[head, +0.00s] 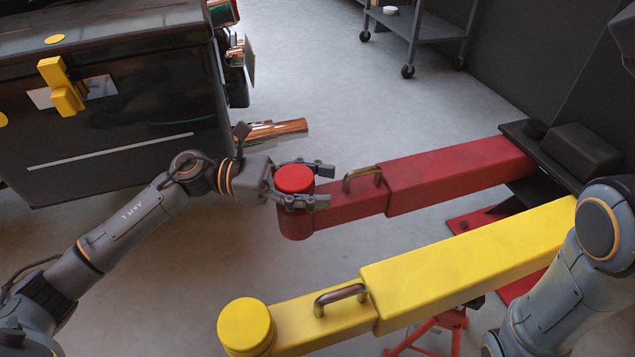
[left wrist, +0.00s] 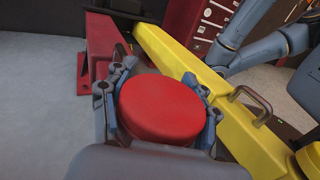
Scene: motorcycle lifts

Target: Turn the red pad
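The red pad (head: 294,179) is a round cap on the free end of the red lift arm (head: 450,173). It fills the middle of the left wrist view (left wrist: 160,108). My left gripper (head: 322,186) has one finger on each side of the pad, and both fingers look pressed against its sides. In the left wrist view the fingers (left wrist: 166,92) also flank the pad closely. The pad's top is uncovered; its lower sides are partly hidden by the fingers. My right arm shows at the right edge, but its gripper is out of view.
A yellow lift arm (head: 470,260) with a yellow pad (head: 246,325) lies in front of the red one. Both arms carry metal handles. A black chest with a yellow latch (head: 62,86) stands at upper left. A grey cart (head: 425,28) stands at the back.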

